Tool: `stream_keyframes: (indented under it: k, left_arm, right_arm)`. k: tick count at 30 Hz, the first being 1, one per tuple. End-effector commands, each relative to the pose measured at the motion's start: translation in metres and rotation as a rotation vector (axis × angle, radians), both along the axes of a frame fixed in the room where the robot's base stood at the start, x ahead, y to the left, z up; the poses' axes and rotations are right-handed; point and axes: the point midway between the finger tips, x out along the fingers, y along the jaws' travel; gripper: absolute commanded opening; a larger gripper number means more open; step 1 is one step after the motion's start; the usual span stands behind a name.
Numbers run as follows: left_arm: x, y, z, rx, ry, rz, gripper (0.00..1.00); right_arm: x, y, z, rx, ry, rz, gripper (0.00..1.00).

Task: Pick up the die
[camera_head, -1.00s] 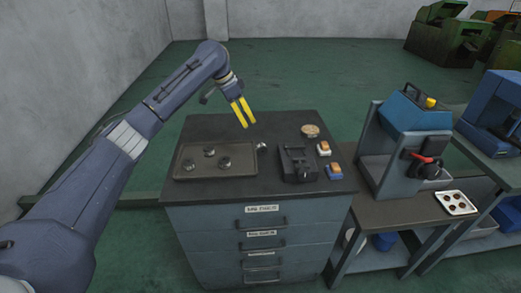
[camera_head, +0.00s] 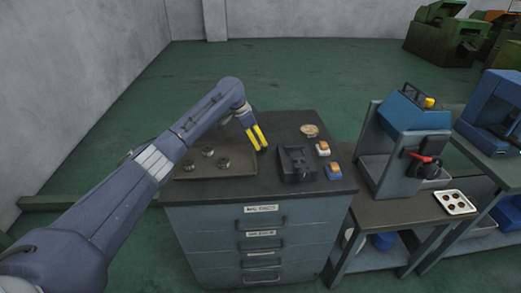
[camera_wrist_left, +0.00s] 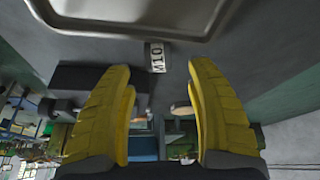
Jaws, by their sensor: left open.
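The die (camera_wrist_left: 156,57) is a small metal piece marked "M10" in the left wrist view. It lies on the dark cabinet top between the tray edge and a black fixture. My left gripper (camera_wrist_left: 160,70) is open, with its two yellow fingers on either side of the die and the die just beyond the fingertips. I cannot tell whether they touch it. In the head view my left gripper (camera_head: 261,149) points down at the cabinet top right of the tray, and its fingers hide the die. My right gripper is not in view.
A tray (camera_head: 215,174) with several round metal parts lies left of the fingers. A black fixture (camera_head: 296,164) stands close on the right. A blue machine (camera_head: 416,112) stands beyond the cabinet.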

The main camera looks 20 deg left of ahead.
Motion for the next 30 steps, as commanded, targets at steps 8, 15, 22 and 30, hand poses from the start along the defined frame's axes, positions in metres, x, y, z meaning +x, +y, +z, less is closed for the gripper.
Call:
stream_keyframes:
  k: [8, 15, 22, 30]
  left_arm:
    - [0.007, -0.011, -0.029, -0.001, 0.001, 0.001, 0.56]
    - [0.008, -0.013, -0.035, 0.0, 0.0, 0.001, 0.56]
    - [0.008, -0.013, -0.035, 0.0, 0.0, 0.001, 0.49]
    - [0.008, -0.013, -0.035, 0.0, 0.0, 0.001, 0.18]
  right_arm:
    - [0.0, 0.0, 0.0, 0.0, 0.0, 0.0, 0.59]
    - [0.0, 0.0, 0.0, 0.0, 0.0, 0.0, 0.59]
    - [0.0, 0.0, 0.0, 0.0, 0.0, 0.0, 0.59]
    - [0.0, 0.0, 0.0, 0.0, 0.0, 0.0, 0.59]
